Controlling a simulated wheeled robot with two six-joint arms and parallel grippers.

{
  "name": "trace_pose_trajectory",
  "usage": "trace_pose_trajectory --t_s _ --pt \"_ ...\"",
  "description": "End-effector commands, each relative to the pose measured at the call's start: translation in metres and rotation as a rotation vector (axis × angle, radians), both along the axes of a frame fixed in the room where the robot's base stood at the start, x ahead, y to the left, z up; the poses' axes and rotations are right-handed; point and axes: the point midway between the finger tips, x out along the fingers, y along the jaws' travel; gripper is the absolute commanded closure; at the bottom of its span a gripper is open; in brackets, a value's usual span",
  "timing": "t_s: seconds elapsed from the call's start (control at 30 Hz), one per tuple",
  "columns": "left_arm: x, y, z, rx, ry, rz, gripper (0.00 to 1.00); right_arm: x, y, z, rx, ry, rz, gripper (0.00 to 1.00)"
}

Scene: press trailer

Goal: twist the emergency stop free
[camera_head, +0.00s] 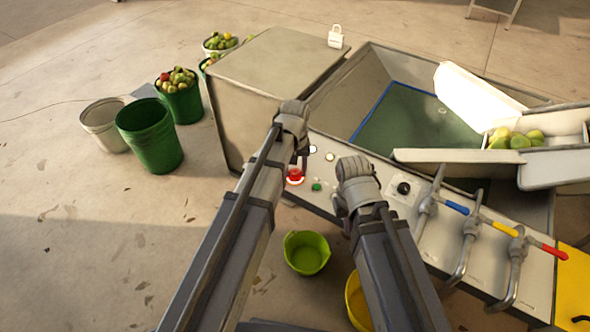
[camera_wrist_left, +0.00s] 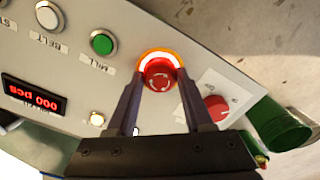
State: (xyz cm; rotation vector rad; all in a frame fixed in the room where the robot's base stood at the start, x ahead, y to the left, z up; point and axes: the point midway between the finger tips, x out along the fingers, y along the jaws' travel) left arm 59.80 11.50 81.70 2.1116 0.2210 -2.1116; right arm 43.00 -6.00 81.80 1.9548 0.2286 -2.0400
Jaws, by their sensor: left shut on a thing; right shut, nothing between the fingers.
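The emergency stop (camera_wrist_left: 159,76) is a red round button with pale twist arrows, ringed by a glowing orange-white collar, on the grey control panel. It also shows in the head view (camera_head: 295,174), just below my left gripper (camera_head: 302,160). In the left wrist view the two dark fingers of my left gripper (camera_wrist_left: 160,98) are shut on the button, one on each side. My right gripper (camera_head: 346,222) is shut and empty, lower right of the button and in front of the panel; its fingertips are mostly hidden by its own wrist.
A green MILL button (camera_wrist_left: 102,43), a white BELT button (camera_wrist_left: 48,17), a red digit display (camera_wrist_left: 35,96) and a red knob (camera_wrist_left: 217,107) surround the stop. Valves with coloured handles (camera_head: 500,228) stand at right. A lime green bucket (camera_head: 306,253) stands below the panel.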

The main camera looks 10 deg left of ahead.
Motion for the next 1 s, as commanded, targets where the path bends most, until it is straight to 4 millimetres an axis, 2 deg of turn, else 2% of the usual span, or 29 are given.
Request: trace_pose_trajectory --t_s 0.43,1.0 --pt "0.0 0.0001 0.0 0.0 0.0 -0.257 1.0 0.0 0.0 0.0 0.0 0.0 0.0 1.0" --pt "0.0 0.0001 0.0 0.0 0.0 -0.315 1.0 0.0 0.0 0.0 0.0 0.0 0.0 1.0"
